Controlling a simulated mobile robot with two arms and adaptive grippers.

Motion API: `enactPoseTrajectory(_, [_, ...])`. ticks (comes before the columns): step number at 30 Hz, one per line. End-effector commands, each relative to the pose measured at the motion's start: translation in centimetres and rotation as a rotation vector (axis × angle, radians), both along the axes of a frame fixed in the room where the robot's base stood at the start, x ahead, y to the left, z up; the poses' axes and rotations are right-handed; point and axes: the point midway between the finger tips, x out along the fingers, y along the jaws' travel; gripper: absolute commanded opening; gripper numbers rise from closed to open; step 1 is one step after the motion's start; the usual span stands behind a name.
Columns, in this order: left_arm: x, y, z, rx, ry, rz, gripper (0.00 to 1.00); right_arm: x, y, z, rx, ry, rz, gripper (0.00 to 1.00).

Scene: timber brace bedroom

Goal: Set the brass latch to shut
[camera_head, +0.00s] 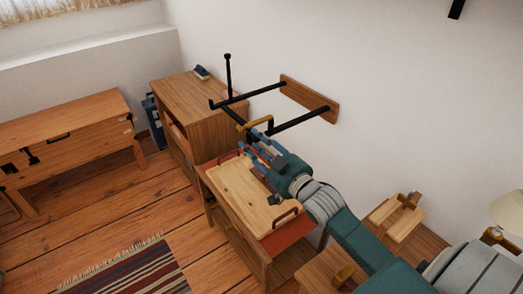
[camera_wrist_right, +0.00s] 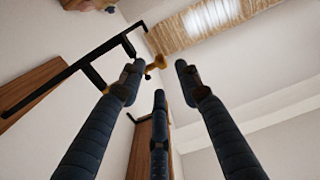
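The brass latch (camera_head: 255,123) is a small golden bar on the black metal wall bracket (camera_head: 284,124). My right gripper (camera_head: 257,144) has blue fingers and is just below and beside the latch in the head view. In the right wrist view the latch (camera_wrist_right: 156,62) shows between the upper two spread fingertips, closer to the left one. The right gripper (camera_wrist_right: 160,76) is open, with nothing between its fingers that I can see held. Whether a finger touches the latch I cannot tell. My left gripper is not in view.
The bracket is fixed to a wooden wall board (camera_head: 309,98). Below my right gripper stands a table with a wooden tray (camera_head: 243,187). A wooden cabinet (camera_head: 188,98) stands behind it. A bench (camera_head: 68,137) is at the left. Open floor lies around the striped rug (camera_head: 128,272).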

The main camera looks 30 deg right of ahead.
Motion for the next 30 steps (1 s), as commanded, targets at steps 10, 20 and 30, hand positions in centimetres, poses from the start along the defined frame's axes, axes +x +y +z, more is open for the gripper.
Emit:
enactPoseTrajectory(10, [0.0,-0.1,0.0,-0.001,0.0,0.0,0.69,-3.8,-0.3,0.0,0.001,0.001,0.0,0.34])
enactPoseTrajectory(20, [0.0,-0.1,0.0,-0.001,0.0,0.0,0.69,-3.9,-0.3,0.0,0.001,0.0,0.0,0.34])
enactPoseTrajectory(30, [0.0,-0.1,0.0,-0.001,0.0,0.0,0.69,-4.5,0.4,-1.9,-0.004,0.062,-0.006,0.34])
